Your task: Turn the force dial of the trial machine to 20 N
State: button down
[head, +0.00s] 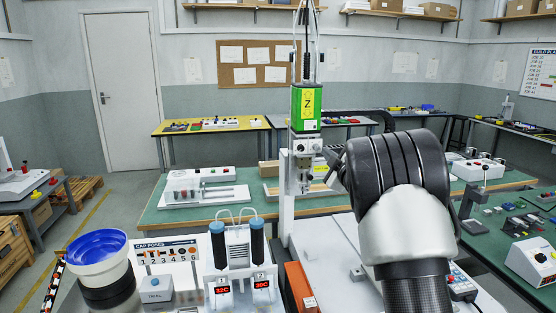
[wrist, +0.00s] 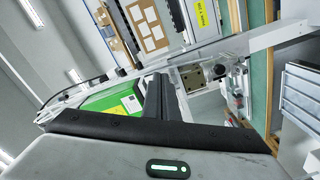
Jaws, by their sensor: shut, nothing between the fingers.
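A white gantry machine stands in the middle of the head view, with a green Z-axis block (head: 306,107) and a metal screwdriver head (head: 306,165) below it. A small grey box marked TRIAL (head: 156,294) sits at the lower left. I cannot make out a force dial or a 20 N mark in either view. My gripper (wrist: 159,80) shows in the wrist view with its black fingers together and empty, tilted beside the green block (wrist: 112,97). In the head view my arm hides part of the machine's right side.
A blue-lined bowl feeder (head: 98,245) and two blue-capped units with red displays (head: 240,285) stand at front left. An orange box (head: 300,287) lies by the gantry column. Green benches (head: 215,212) with small devices stand behind and right (head: 500,235).

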jog(key=shift+w+a, duration=0.15)
jog(key=shift+w, duration=0.8)
jog(key=shift+a, duration=0.35)
jog(key=shift+s+a+b, duration=0.1)
jog(key=shift+a+b, duration=0.15)
jog(key=shift+b, duration=0.95)
jog(key=shift+d+f, duration=0.2)
jog(key=shift+d, duration=0.05)
jog(key=s+d+b, duration=0.1)
jog(key=s+b, duration=0.3)
jog(key=s, duration=0.1)
jog(key=shift+s+d, duration=0.4)
